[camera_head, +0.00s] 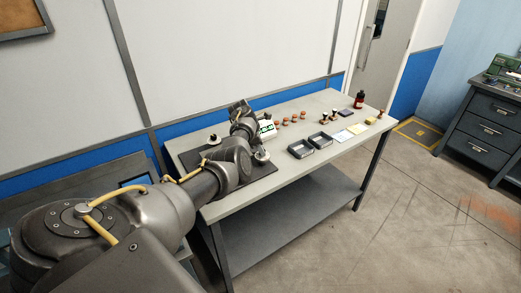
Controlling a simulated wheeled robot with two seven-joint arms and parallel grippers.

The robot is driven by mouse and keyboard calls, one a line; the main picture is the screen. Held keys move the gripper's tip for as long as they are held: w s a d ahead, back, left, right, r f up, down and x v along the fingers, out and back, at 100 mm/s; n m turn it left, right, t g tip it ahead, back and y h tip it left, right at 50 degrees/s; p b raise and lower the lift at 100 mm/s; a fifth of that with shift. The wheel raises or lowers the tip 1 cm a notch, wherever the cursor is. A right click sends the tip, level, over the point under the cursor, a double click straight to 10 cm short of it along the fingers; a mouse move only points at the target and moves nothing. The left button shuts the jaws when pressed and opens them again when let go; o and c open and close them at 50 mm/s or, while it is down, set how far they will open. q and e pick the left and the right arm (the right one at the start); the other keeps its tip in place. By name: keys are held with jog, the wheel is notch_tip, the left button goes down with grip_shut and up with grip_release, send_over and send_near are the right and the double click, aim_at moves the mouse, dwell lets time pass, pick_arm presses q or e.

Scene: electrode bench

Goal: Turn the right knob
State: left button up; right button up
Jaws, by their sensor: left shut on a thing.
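My left arm comes in from the lower left and reaches over a dark mat (188,160) on the grey bench. My left gripper (238,108) is at the arm's far end, near the back of the bench. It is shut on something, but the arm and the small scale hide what. A small black-topped piece (213,139) stands left of the gripper, at the mat's back. A pale round piece (262,155) shows right of my wrist, partly hidden. I cannot tell which of these is the right knob. My right gripper is not in view.
A white device with a green display (267,129) stands right of the gripper. Two grey trays (301,149) (320,140), several small orange-brown pieces, coloured pads and a dark red bottle (359,100) stand farther right. The bench front (250,195) is clear.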

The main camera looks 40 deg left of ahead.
pick_arm(q)
jog(key=m+b, duration=0.2)
jog(key=shift+a+f+m+g+h, duration=0.1)
jog(key=shift+f+m+g+h, duration=0.1)
jog(key=shift+m+g+h, duration=0.15)
jog(key=shift+w+r+m+g+b, duration=0.15)
jog(key=shift+m+g+b, duration=0.2)
jog(key=shift+m+b, duration=0.5)
jog(key=o, duration=1)
jog(key=b+v, duration=0.1)
jog(key=v, duration=1)
